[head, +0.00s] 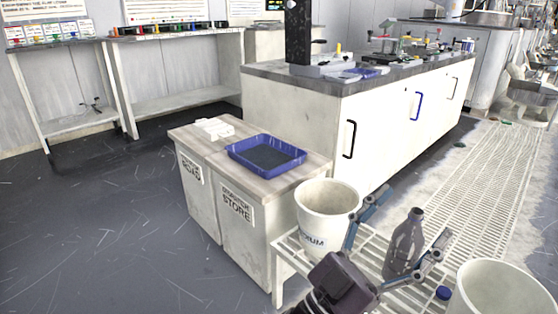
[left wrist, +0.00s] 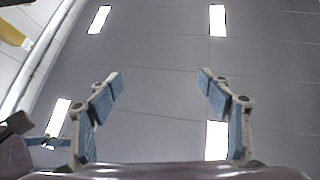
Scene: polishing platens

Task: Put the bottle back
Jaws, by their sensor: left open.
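A grey bottle (head: 404,246) with a dark neck stands upright on a white slatted rack (head: 286,246), between a white bucket and another white tub in the head view. My left gripper (head: 417,212) is open, its two blue-padded fingers spread and pointing upward. In the head view the fingers overlap the bottle's surroundings, and one crosses in front of its lower right side. The left wrist view shows the same open fingers (left wrist: 160,82) with only ceiling and lamps between them, so the bottle is not held. My right gripper is not in view.
A white bucket (head: 327,200) stands left of the bottle, a white tub (head: 492,291) right of it, with a blue cap (head: 443,293) nearby. A blue tray (head: 235,156) lies on a low cabinet. A long white bench (head: 388,130) stands behind; open floor lies left.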

